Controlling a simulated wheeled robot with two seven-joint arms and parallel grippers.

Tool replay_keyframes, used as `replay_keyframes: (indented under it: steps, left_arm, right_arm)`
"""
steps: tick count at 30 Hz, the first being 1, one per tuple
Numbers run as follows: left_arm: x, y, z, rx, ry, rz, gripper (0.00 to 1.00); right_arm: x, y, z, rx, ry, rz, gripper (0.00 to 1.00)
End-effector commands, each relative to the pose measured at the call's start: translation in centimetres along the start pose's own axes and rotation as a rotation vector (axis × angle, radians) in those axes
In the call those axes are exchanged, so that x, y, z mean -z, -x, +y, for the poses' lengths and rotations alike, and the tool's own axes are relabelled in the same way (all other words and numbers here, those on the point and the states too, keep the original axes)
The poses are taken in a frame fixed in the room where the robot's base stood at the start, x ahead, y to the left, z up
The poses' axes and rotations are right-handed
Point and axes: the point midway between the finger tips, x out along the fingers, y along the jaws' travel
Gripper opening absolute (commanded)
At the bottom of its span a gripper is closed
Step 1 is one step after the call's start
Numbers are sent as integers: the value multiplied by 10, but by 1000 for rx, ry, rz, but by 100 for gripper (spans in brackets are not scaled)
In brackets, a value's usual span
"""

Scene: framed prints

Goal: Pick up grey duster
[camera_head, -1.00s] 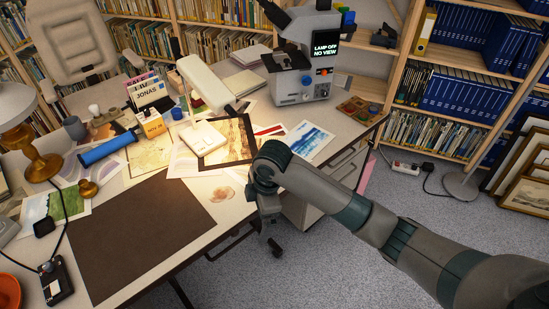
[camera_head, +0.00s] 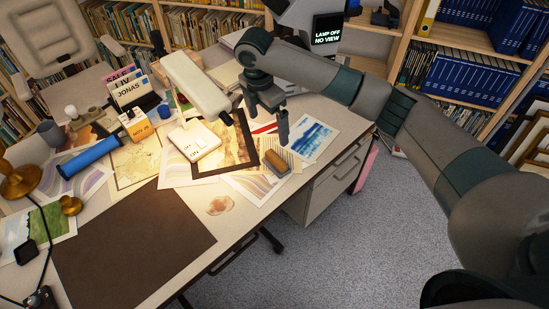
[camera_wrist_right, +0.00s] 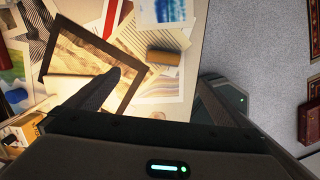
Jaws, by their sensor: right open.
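A small block (camera_head: 278,160) with a brown top and a greyish side, which looks like the duster, lies on striped paper near the desk's right edge. In the right wrist view it shows as a short brown piece (camera_wrist_right: 163,57) between and beyond my fingers. My right gripper (camera_head: 268,120) is open and empty above the desk, pointing down, just behind the block and apart from it. In the wrist view the open fingers (camera_wrist_right: 161,77) frame the striped paper. My left gripper is not in view.
A white lamp head (camera_head: 195,84) hangs close left of my right gripper. A dark-framed print (camera_head: 252,150) and a white box (camera_head: 195,140) lie left of the block. A blue seascape (camera_head: 314,138) lies to its right. The brown mat (camera_head: 135,245) is bare.

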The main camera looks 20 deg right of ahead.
Motion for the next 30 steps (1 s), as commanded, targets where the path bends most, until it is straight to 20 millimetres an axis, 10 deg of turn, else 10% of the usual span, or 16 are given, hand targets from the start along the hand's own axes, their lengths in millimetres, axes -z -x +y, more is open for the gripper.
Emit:
replay_keyframes:
  steps: [13,30]
  left_arm:
    - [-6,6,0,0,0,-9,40]
    - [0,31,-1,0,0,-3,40]
  right_arm:
    - [0,-16,-1,2,-2,1,100]
    - [0,-110,-2,3,-3,0,100]
